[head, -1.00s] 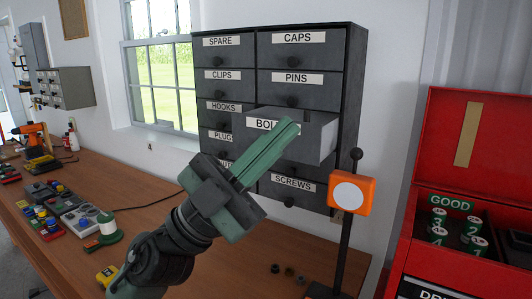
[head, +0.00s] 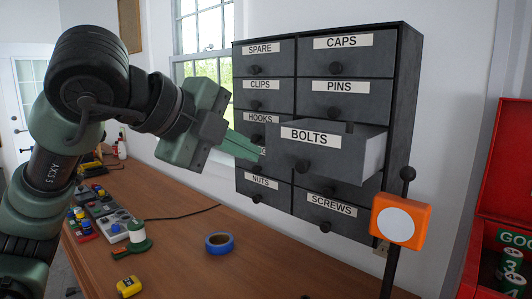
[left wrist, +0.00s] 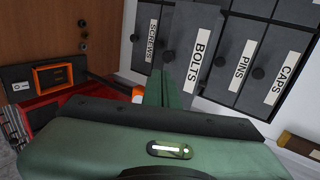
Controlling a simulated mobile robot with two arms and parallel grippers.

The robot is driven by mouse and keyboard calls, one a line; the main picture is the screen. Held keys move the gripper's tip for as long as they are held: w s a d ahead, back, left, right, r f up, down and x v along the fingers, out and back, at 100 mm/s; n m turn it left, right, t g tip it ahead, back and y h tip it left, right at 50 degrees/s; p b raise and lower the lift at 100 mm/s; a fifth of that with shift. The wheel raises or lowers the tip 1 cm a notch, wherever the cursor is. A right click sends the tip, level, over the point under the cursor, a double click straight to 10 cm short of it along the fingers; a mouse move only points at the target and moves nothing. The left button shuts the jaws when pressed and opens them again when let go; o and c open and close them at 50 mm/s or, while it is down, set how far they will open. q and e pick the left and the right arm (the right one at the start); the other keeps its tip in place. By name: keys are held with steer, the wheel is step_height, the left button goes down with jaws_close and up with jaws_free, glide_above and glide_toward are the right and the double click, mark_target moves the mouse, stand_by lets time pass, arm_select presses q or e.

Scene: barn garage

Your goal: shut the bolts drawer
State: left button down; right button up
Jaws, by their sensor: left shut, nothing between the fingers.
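The bolts drawer (head: 327,151) stands pulled out of the dark grey wall cabinet (head: 411,75), with its white label and round dark knob facing me. In the left wrist view the bolts drawer (left wrist: 190,77) shows behind my fingers, its label reading sideways. My left gripper (head: 258,154) is shut and empty. Its green fingertips are just left of the drawer's front in the head view; I cannot tell whether they touch it. In the left wrist view the closed fingers (left wrist: 172,76) overlap the drawer's edge. My right gripper is not in view.
The other drawers look closed. An orange sign with a white disc (head: 399,221) stands on a post right of the cabinet. A red case (head: 505,170) is at the right edge.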

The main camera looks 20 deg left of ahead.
arm_select(q)
steer(key=p, duration=0.3)
glide_toward(300, 165)
step_height(300, 165, down, 3)
steer(key=w, duration=0.2)
steer(key=shift+w+d+p, duration=0.7)
steer(key=shift+w, duration=0.3)
steer(key=shift+w+d+f, duration=0.1)
steer(key=shift+w+d, duration=0.15)
steer(key=shift+w, duration=0.35)
